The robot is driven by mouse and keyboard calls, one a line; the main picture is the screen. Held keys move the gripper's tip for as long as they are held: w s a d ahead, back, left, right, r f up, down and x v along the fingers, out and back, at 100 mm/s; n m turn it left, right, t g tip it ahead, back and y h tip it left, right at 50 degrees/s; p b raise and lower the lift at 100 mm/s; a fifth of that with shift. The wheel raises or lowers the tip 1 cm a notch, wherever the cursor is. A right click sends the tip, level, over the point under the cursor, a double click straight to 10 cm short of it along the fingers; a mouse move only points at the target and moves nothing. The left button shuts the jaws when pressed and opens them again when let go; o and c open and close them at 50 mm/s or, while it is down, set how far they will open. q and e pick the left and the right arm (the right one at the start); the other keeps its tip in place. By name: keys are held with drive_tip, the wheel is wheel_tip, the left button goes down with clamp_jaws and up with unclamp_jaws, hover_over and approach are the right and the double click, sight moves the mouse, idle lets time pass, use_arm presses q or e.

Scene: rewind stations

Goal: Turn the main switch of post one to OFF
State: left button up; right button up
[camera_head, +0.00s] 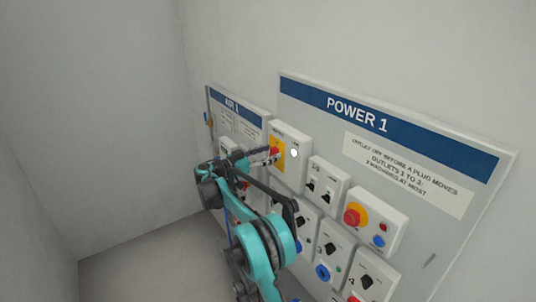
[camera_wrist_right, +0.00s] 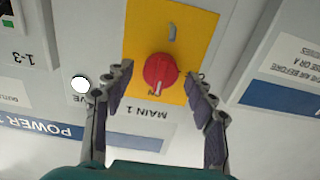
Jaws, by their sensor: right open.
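The main switch is a red rotary knob on a yellow plate (camera_head: 279,158), on a white box at the upper left of the POWER 1 board. In the right wrist view the red knob (camera_wrist_right: 160,71) is near the middle, above the upside-down label MAIN 1. A small pale mark is on its lower side in that view. My right gripper (camera_wrist_right: 161,74) is open, with one finger on each side of the knob and gaps showing. In the head view my right gripper (camera_head: 266,154) partly covers the switch. My left gripper is not in view.
A white lit lamp (camera_head: 294,153) is close beside the switch. Black breakers (camera_head: 320,190), a red button on yellow (camera_head: 354,216) and several outlets lie right and below. The AIR 1 board (camera_head: 238,105) is at left. Open floor (camera_head: 140,270) shows at lower left.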

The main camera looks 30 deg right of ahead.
drive_tip(key=c, duration=1.2)
drive_tip(key=shift+o, duration=0.2)
drive_tip(key=shift+n, duration=0.3)
drive_tip(key=n, duration=0.3)
drive_tip(key=shift+b, duration=0.4)
drive_tip(key=shift+w+f+n+b, duration=0.1)
drive_tip(key=shift+n+b, duration=0.2)
drive_tip(key=shift+n, duration=2.9)
drive_tip(key=shift+w+f+n+b, duration=0.1)
drive_tip(key=shift+n+b, duration=0.2)
drive_tip(key=shift+n, duration=2.9)
